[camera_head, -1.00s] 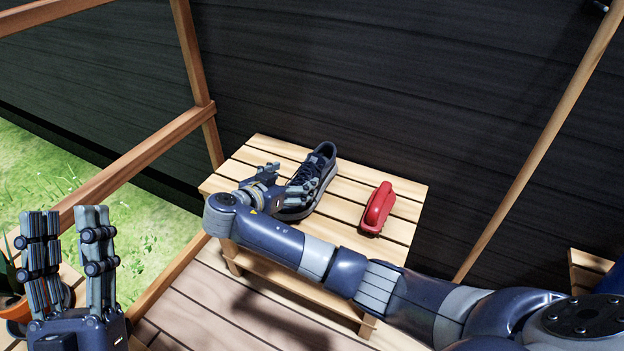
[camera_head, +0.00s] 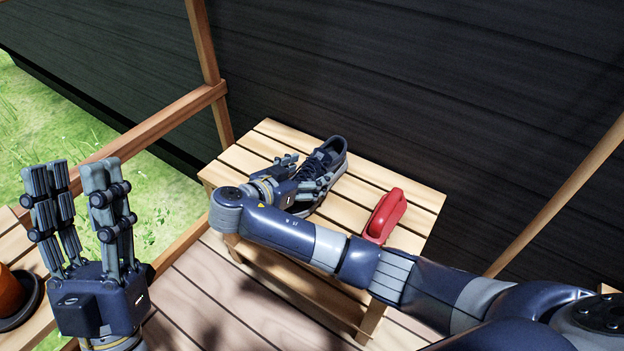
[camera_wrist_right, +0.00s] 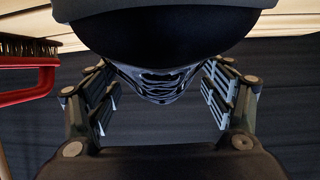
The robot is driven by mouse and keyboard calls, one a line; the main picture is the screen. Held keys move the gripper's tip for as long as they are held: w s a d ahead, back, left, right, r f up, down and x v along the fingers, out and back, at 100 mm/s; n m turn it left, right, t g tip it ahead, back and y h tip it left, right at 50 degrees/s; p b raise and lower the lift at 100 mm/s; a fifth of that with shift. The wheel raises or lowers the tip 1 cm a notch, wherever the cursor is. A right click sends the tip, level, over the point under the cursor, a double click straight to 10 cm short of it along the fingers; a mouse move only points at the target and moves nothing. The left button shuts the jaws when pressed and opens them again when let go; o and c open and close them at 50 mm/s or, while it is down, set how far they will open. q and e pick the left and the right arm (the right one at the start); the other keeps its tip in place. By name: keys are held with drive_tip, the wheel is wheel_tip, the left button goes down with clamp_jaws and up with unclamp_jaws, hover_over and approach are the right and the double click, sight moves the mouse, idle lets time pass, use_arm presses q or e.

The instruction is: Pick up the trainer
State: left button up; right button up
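The trainer (camera_head: 331,158) is a dark navy lace-up shoe lying on a slatted wooden table (camera_head: 265,141). My right gripper (camera_head: 306,182) is low at the near left side of the trainer and hides part of it. In the right wrist view, the trainer's laced front (camera_wrist_right: 160,86) lies between the two sets of fingers of my right gripper (camera_wrist_right: 159,103), which are apart with gaps visible beside the shoe. My left gripper (camera_head: 72,183) is open and empty, fingers pointing up, well left of the table.
A red-handled brush (camera_head: 385,214) lies right of the trainer, near my right forearm; its bristles show in the right wrist view (camera_wrist_right: 28,47). A dark wall (camera_head: 420,90) stands behind the table. Wooden rails (camera_head: 165,122) and a plant pot (camera_head: 14,292) are at left.

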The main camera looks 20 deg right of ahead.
drive_tip(key=c, duration=0.8)
drive_tip(key=shift+r, duration=0.2)
drive_tip(key=shift+c, duration=0.2)
